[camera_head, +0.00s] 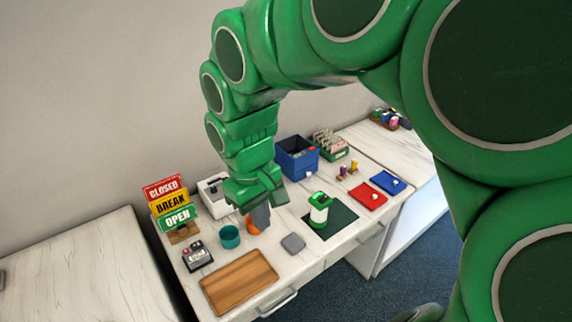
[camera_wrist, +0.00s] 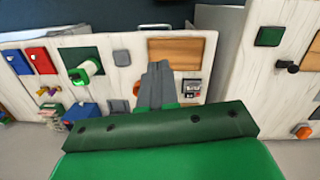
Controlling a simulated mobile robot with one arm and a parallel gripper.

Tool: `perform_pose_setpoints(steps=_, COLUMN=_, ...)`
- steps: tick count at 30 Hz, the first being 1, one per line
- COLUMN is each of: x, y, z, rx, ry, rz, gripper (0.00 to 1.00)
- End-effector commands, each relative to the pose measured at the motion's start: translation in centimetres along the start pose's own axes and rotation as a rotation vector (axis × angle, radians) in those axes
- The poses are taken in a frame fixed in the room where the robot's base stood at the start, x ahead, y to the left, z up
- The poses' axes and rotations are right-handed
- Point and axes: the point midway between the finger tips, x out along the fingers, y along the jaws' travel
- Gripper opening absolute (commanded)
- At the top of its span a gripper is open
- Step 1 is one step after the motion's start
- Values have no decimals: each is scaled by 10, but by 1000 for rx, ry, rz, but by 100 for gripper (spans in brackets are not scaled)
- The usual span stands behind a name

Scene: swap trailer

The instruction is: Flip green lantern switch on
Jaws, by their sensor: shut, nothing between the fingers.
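The green lantern (camera_head: 319,210) has a green top and base with a pale middle. It stands upright on a dark green mat (camera_head: 345,213) near the front of the bench. In the wrist view the lantern (camera_wrist: 86,70) is to the left of my fingers. Its switch is too small to make out. My gripper (camera_head: 261,222) is shut and empty, pointing down above the bench, left of and apart from the lantern. In the wrist view my gripper (camera_wrist: 157,65) shows as two grey fingers held together. It partly hides an orange thing (camera_head: 252,229) on the bench.
A grey square (camera_head: 293,243) lies between my gripper and the lantern. A teal cup (camera_head: 229,237), wooden tray (camera_head: 240,281) and sign stand (camera_head: 170,205) are to the left. A blue box (camera_head: 297,157) is behind. Red (camera_head: 366,195) and blue (camera_head: 388,182) pads lie to the right.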

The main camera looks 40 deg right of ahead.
Motion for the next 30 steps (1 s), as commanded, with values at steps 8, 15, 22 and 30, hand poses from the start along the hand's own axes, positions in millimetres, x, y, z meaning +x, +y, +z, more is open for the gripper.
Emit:
perform_pose_setpoints(steps=8, x=-1, y=64, z=-44, rx=-19, ry=41, rz=19, gripper=0)
perform_pose_setpoints(steps=15, x=7, y=130, z=-71, rx=-7, ry=70, rz=41, gripper=0)
perform_pose_setpoints(steps=22, x=24, y=202, z=-84, rx=26, ry=86, rz=66, gripper=0)
perform_pose_setpoints(steps=30, x=46, y=270, z=-81, rx=71, ry=88, rz=89, gripper=0)
